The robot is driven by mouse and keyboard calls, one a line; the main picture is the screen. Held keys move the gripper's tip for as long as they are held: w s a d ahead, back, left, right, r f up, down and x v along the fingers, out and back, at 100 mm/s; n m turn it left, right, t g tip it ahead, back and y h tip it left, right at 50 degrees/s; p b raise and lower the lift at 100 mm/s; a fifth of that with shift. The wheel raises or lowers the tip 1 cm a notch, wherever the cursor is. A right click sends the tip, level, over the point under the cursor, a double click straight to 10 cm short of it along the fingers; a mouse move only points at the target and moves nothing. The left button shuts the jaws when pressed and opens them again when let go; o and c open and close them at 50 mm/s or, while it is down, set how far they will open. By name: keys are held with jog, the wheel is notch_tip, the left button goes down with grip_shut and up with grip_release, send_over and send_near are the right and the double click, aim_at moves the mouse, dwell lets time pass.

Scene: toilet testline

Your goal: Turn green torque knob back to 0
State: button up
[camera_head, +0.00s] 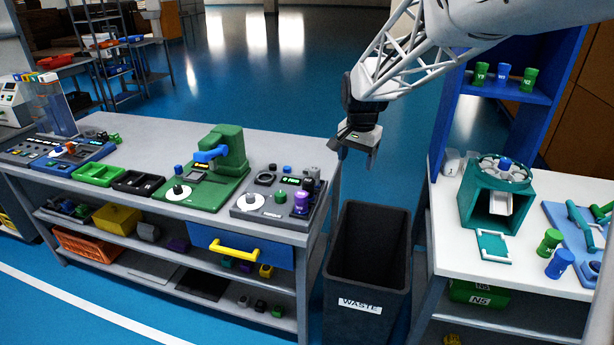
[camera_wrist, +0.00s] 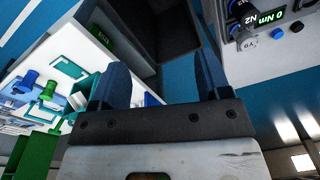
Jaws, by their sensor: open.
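The green station (camera_head: 218,175) on the left bench has a green column, a blue arm (camera_head: 210,155), a small display (camera_head: 193,176) and a round white dial (camera_head: 178,192). I cannot tell which part is the green torque knob. To its right is the grey station (camera_head: 268,207) with a white dial (camera_head: 250,201), dark and purple knobs and a lit display. That display (camera_wrist: 268,18) reads 0 Nm in the wrist view. My gripper (camera_head: 357,150) is open and empty, above and right of the grey station, high over the waste bin. Its two dark fingers (camera_wrist: 160,85) are apart.
The black waste bin (camera_head: 368,248) stands between the benches. The white right bench (camera_head: 450,225) holds a teal rotary station (camera_head: 478,205) and green and blue cylinders. A blue shelf (camera_head: 507,88) rises behind it. Green and black trays lie left of the green station.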

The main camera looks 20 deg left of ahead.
jog(key=w+a+f, duration=0.3)
jog(key=a+f, duration=0.1)
jog(key=a, duration=0.2)
jog(key=w+a+f, duration=0.4)
jog(key=a, duration=0.3)
jog(key=m+g, duration=0.1)
jog(key=m, duration=0.1)
send_over(280, 194)
notch_tip(280, 194, down, 10)
jog(key=shift+w+r, duration=0.1)
jog(key=shift+r, duration=0.15)
jog(key=shift+f, duration=3.9)
jog(key=c, duration=0.9)
